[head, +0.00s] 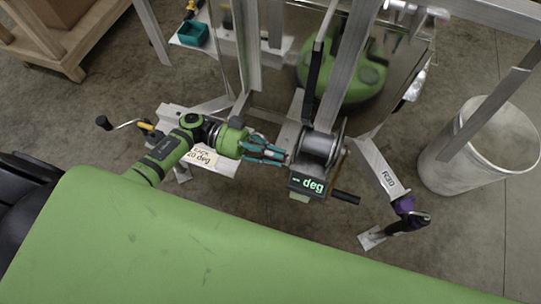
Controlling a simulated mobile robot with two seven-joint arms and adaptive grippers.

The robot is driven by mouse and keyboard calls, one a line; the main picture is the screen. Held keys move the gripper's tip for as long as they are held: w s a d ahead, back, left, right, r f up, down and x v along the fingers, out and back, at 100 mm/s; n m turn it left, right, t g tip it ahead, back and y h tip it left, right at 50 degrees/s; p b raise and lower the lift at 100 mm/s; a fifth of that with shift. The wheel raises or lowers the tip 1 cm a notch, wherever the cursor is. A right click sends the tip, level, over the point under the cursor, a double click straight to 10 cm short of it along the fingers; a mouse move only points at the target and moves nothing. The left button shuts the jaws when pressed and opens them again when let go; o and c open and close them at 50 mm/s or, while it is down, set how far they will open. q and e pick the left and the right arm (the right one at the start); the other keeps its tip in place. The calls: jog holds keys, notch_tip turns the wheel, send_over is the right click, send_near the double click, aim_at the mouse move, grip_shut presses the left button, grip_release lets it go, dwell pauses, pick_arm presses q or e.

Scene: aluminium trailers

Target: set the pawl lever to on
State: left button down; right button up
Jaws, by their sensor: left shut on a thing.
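The winch (320,147) with its metal drum is mounted on the aluminium frame near the middle of the head view. My left gripper (286,156) reaches in from the left and its fingers are closed at the winch's left side. A small reddish tip shows at the fingertips; I take it to be the pawl lever, mostly hidden by the fingers. Whether it stands at on or off cannot be seen. My right gripper is not in view.
A label plate (203,157) lies behind my left arm. A purple-and-black fitting (405,208), a metal bin (478,150) and a green tank (345,70) stand around it.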

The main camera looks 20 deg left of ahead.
pick_arm(q)
jog(key=w+r+n, duration=0.1)
jog(key=w+n, duration=0.6)
jog(key=w, duration=0.1)
jog(key=shift+w+d+n+b, duration=0.15)
jog(key=shift+d+n+b, duration=0.05)
jog(key=shift+n+b, duration=0.25)
jog(key=shift+r, duration=0.1)
jog(key=c, duration=1.4)
grip_release()
jog(key=shift+o, duration=1.2)
jog(key=shift+w, duration=0.1)
jog(key=a, duration=1.2)
jog(key=shift+w, duration=0.15)
